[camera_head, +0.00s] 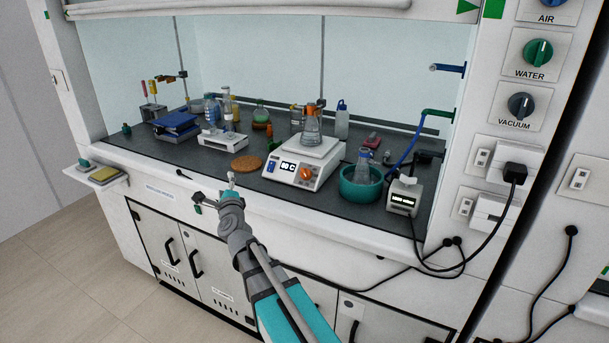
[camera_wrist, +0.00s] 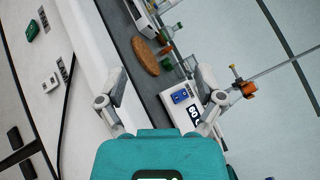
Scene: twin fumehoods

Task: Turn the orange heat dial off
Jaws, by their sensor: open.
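The orange heat dial (camera_head: 306,173) is on the front of a white hotplate (camera_head: 280,178), right of its lit display (camera_head: 288,165). A flask (camera_head: 312,133) with an orange stopper stands on the hotplate. My gripper (camera_head: 231,183) is in front of the bench edge, left of the hotplate and apart from the dial. In the wrist view my gripper (camera_wrist: 162,92) has its fingers spread with nothing between them. That view shows the blue switch (camera_wrist: 180,96) and part of the display (camera_wrist: 193,117) beside the right finger. I cannot make out the dial there.
A teal bowl (camera_head: 346,188) holding a flask is right of the hotplate. A round cork mat (camera_head: 246,163) lies to its left, with a white balance-like device (camera_head: 222,139) behind. The raised front sill (camera_head: 150,171) borders the bench.

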